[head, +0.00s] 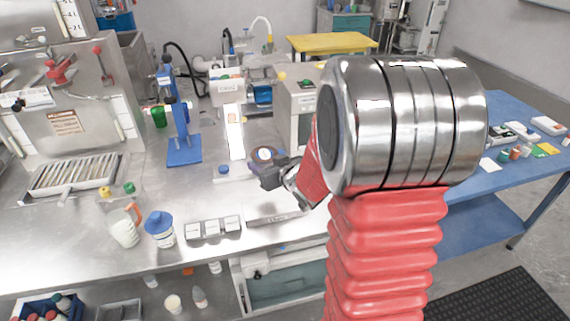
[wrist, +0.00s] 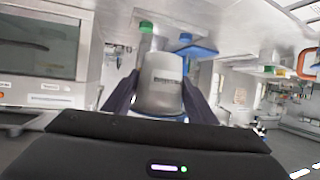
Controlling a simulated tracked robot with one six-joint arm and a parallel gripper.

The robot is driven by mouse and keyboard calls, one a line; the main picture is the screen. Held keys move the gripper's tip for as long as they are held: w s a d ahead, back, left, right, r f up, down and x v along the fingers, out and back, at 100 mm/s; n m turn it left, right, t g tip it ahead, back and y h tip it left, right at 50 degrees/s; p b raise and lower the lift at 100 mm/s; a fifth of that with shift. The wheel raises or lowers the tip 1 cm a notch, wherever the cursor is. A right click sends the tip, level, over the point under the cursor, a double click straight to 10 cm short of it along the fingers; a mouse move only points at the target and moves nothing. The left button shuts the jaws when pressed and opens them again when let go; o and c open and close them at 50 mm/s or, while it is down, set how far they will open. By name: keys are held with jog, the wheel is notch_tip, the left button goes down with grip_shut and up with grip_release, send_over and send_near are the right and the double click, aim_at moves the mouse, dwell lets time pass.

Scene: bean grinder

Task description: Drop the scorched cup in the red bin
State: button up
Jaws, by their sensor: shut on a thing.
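I see no bin that is clearly red.
A blue stand (head: 183,150), a blue-lidded jar (head: 160,229), a beaker (head: 125,228) and a row of small white boxes (head: 212,228) stand on the bench. A white box-shaped machine (head: 298,108) is behind my gripper. A blue table (head: 500,180) is at right.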

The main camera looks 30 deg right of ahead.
jog(key=w+a+f, duration=0.1)
jog(key=a, duration=1.6)
jog(key=shift+w, duration=0.35)
jog(key=shift+s, duration=0.1)
